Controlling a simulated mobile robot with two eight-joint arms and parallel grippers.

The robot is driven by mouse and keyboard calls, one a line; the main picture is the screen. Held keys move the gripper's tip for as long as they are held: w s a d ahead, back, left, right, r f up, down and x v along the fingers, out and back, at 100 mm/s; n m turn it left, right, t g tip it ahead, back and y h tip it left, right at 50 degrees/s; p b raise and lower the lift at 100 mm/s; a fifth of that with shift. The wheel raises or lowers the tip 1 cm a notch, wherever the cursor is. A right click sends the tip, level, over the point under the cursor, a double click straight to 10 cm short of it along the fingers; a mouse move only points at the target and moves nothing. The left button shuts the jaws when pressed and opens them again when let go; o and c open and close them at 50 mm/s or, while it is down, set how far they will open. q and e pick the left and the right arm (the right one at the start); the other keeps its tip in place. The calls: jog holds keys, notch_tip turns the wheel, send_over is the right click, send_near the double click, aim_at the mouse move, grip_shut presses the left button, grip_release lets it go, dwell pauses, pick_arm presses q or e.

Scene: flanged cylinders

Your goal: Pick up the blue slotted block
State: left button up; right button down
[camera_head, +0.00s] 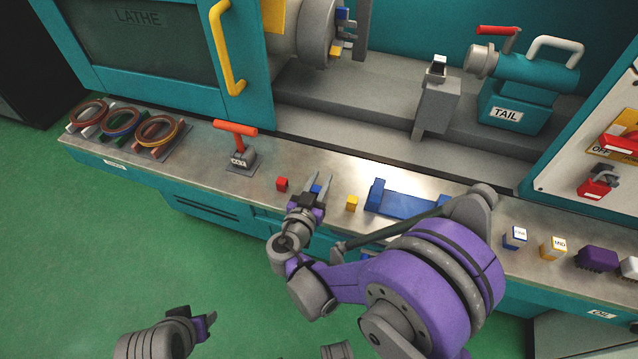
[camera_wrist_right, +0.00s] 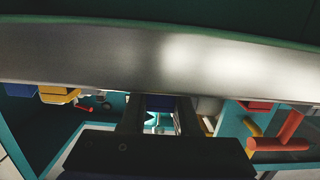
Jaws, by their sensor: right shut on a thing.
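The small blue block (camera_head: 315,189) is between the fingers of my right gripper (camera_head: 318,187), above the front part of the lathe's metal ledge. Most of it is hidden by the fingers, and I cannot make out its slot. In the right wrist view, the dark blue block (camera_wrist_right: 161,102) shows between the two dark fingers (camera_wrist_right: 160,115), which are shut on it. I cannot tell whether it touches the ledge. My left gripper (camera_head: 208,319) is low at the bottom left over the green floor, far from the block. Its jaw opening does not show clearly.
A red block (camera_head: 282,184) lies left of my right gripper, a yellow block (camera_head: 352,203) right of it. Farther right is a blue tray-like fixture (camera_head: 400,205). An orange T-handle (camera_head: 236,129) stands to the left, near several rings (camera_head: 122,122).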

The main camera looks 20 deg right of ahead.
notch_tip(320, 180, up, 18)
jog(key=p, duration=0.4)
jog(key=shift+f, duration=0.15)
